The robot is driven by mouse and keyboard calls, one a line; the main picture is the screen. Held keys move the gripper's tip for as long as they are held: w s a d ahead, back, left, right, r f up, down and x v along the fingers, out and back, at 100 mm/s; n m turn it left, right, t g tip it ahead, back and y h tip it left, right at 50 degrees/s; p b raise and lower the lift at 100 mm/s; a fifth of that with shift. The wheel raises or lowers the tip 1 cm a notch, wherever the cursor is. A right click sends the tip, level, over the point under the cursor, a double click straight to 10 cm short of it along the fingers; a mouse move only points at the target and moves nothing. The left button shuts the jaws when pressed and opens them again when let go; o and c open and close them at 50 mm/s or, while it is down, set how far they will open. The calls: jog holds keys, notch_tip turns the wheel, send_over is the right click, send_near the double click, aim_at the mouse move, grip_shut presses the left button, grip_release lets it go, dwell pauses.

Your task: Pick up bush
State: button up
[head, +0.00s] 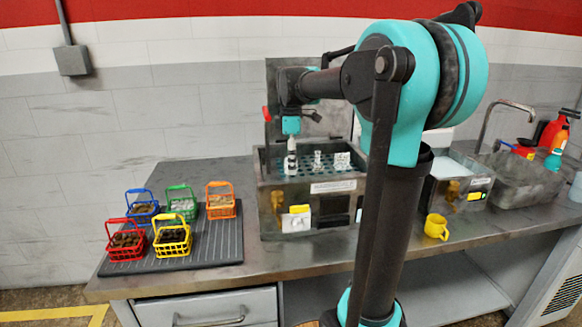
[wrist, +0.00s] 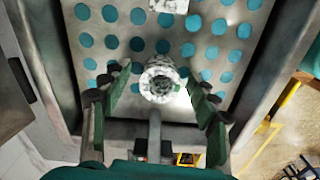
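The bush seems to be the round, mottled white-and-grey piece (wrist: 160,82), seen end-on with a ring-shaped top in the wrist view. My gripper (wrist: 160,72) is open, with one finger on each side of this piece and gaps left on both sides. In the head view my arm reaches over a metal furnace box (head: 312,197) whose floor is a plate with teal holes (wrist: 226,57). Below the arm's end stands a slim white piece (head: 291,163), likely the same one. Its lower part is hidden in the wrist view.
Another white piece (head: 317,161) and a blocky white piece (head: 342,160) stand to the right in the box. Its metal walls rise around the plate. Several coloured baskets stand on a dark mat (head: 225,250) at left. A yellow mug (head: 436,227) stands at right.

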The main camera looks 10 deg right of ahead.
grip_shut()
dwell(0.3)
